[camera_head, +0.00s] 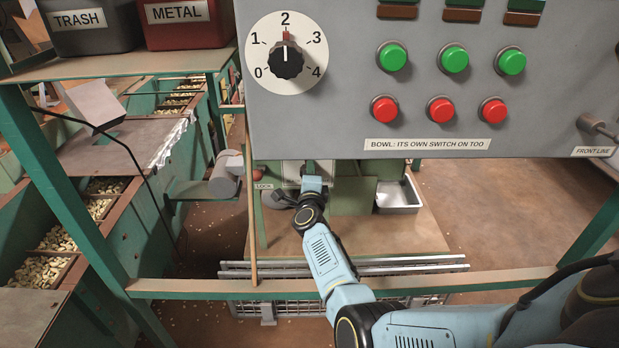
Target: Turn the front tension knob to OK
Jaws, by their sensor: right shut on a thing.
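My right arm comes in from the lower right and reaches forward to the green machine under the grey panel. My right gripper (284,197) is at its end, small and dark, just below the panel's lower edge. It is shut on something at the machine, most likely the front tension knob. The knob itself and any OK mark cannot be made out, as the gripper and wrist cover that spot. My left gripper is not in view.
The grey panel (345,100) hangs close above my right arm, with a dial (286,60) pointing at 2 and green and red buttons. A green rail (480,283) crosses below the arm. A metal tray (398,197) is right of the wrist. Nut hoppers (60,238) stand left.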

